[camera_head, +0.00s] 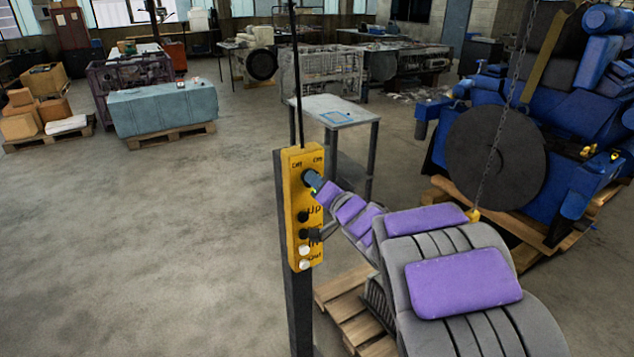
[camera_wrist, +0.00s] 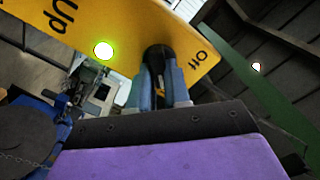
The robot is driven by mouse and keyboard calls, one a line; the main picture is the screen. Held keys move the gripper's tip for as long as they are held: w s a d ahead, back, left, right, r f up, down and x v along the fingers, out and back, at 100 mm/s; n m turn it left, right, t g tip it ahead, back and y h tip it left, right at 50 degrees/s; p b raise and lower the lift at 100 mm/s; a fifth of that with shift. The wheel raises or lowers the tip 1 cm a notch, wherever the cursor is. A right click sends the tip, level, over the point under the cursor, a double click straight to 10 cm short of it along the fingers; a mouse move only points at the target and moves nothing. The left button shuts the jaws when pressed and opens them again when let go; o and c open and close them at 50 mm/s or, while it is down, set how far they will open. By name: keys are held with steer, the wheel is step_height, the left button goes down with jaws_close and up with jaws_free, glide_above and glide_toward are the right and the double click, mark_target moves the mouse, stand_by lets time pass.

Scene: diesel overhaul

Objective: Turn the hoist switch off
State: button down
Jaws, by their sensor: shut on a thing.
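The yellow hoist control box (camera_head: 304,215) is fixed to a dark post, with a dark rotary switch (camera_head: 308,177) near its top and several buttons below. My gripper (camera_head: 315,184) is at the switch, its arm reaching in from the lower right. In the wrist view the fingers of my gripper (camera_wrist: 160,88) are shut on either side of the dark switch knob (camera_wrist: 158,58). The "Off" label (camera_wrist: 201,55) is beside the knob. A lit green lamp (camera_wrist: 103,50) shows on the box. The fingers hide part of the knob, so its exact angle is unclear.
A small metal table (camera_head: 335,110) stands behind the box. A blue diesel engine (camera_head: 580,120) on a pallet is at the right, with a hanging chain (camera_head: 508,105) in front. A pallet (camera_head: 350,300) lies beside the post.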

steer(key=shift+n, duration=0.4)
steer(key=shift+s+a+f+n+b, duration=0.1)
steer(key=shift+n+b, duration=0.3)
steer(key=shift+n, duration=2.35)
steer(key=shift+s+a+f+n+b, duration=0.1)
steer(key=shift+n+b, duration=0.35)
steer(key=shift+n, duration=2.35)
steer(key=shift+a+n+b, duration=0.1)
steer(key=shift+n+b, duration=0.3)
steer(key=shift+n, duration=2.35)
steer(key=c, duration=1.1)
jaws_free()
steer(key=shift+r, duration=0.1)
steer(key=p+v, duration=0.1)
steer(key=v, duration=1)
steer(key=shift+s+d, duration=0.2)
steer(key=shift+s, duration=0.15)
